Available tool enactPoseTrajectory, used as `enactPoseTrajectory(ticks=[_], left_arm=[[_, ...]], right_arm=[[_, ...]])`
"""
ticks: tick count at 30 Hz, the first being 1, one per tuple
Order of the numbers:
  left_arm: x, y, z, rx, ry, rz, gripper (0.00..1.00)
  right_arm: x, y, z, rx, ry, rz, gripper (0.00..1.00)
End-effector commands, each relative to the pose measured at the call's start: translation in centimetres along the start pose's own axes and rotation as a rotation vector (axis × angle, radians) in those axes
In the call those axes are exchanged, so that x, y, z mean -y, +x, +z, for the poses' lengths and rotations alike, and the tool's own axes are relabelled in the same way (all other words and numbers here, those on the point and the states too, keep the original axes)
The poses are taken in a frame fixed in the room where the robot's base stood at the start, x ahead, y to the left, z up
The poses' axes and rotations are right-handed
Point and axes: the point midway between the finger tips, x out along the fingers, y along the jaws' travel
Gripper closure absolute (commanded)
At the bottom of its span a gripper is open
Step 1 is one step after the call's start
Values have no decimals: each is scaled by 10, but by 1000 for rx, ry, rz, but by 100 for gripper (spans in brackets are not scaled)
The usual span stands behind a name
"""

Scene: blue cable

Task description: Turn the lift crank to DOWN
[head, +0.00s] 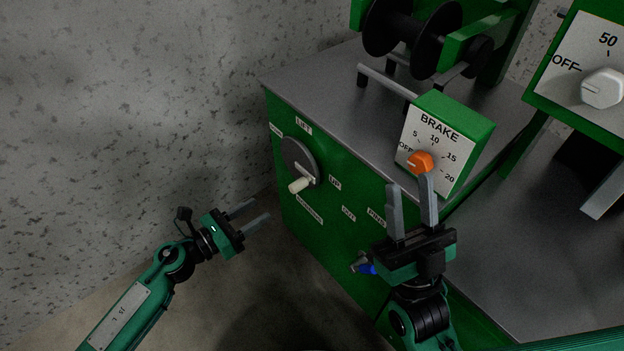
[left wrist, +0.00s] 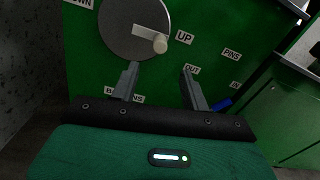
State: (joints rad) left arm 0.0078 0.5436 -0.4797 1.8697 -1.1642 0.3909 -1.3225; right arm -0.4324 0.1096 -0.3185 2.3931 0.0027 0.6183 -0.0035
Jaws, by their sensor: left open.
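The lift crank is a dark grey disc (head: 297,155) with a pale handle (head: 299,185) on the green cabinet's side, below the LIFT label. In the left wrist view the disc (left wrist: 122,28) has its handle (left wrist: 159,44) at the lower right, beside the UP label (left wrist: 185,37). The DOWN label (left wrist: 79,3), partly cut off, is on the disc's other side. My left gripper (head: 262,210) is open and empty, its fingers pointing at the panel, just short of the handle. My right gripper (head: 410,182) is open, in front of the BRAKE box; contact with its orange knob is unclear.
The BRAKE box (head: 444,140) with its orange knob (head: 421,162) stands on the grey cabinet top (head: 330,85). A black spool (head: 412,38) is behind it. OUT and PINS labels and a blue part (head: 368,269) are lower on the panel. A concrete wall is at left.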

Motion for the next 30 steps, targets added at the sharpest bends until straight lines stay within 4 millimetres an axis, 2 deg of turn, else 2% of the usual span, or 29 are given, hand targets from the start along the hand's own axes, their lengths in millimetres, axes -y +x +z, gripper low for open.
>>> enactPoseTrajectory(ticks=[5,21,25,30], left_arm=[[0,18,2,3,0,0,54],[0,118,0,1,-2,1,54],[-1,131,0,1,-3,2,54],[-1,136,0,1,-3,2,54]], right_arm=[[0,0,2,19,3,1,64],[1,-4,13,83,10,6,64],[1,-4,12,76,9,6,64],[1,-4,11,68,8,6,64]])
